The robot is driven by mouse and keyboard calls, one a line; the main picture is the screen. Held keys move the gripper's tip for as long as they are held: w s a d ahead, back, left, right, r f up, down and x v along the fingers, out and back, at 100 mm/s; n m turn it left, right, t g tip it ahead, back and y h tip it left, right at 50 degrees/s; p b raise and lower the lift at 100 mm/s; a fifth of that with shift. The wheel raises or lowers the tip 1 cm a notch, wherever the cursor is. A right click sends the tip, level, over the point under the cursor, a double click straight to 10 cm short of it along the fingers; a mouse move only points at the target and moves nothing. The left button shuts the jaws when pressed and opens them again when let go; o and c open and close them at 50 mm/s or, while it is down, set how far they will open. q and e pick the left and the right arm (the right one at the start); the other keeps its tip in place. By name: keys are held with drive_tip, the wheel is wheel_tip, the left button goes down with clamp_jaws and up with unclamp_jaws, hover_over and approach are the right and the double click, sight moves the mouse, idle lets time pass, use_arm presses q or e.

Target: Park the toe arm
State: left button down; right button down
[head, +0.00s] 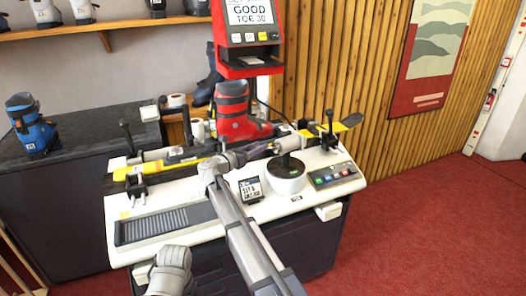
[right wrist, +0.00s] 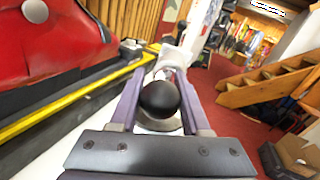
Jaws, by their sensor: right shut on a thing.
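My right gripper (head: 240,157) is at the front of the bench, before the red boot (head: 236,112). In the right wrist view, its two purple-grey fingers lie on either side of a black ball knob (right wrist: 160,99), and the gripper is shut on it. A pale metal part shows just beyond the knob; I cannot tell how it joins the toe arm. In the head view my gripper hides the knob. The red boot also shows close on the left in the right wrist view (right wrist: 50,45). My left gripper is not in view.
A screen (head: 249,12) on a red stand reads "GOOD TOE 30". A white bowl with a black-topped post (head: 288,180) and a button panel (head: 333,175) are at right on the bench. A blue boot (head: 31,123) stands at left.

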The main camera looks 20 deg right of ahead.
drive_tip(key=shift+w+m+g+h, duration=0.6)
drive_tip(key=shift+w+m+g, duration=0.6)
drive_tip(key=shift+g, duration=0.4)
drive_tip(key=shift+w+r, duration=0.1)
drive_tip(key=shift+c, duration=1.9)
unclamp_jaws()
drive_tip(key=v, duration=0.8)
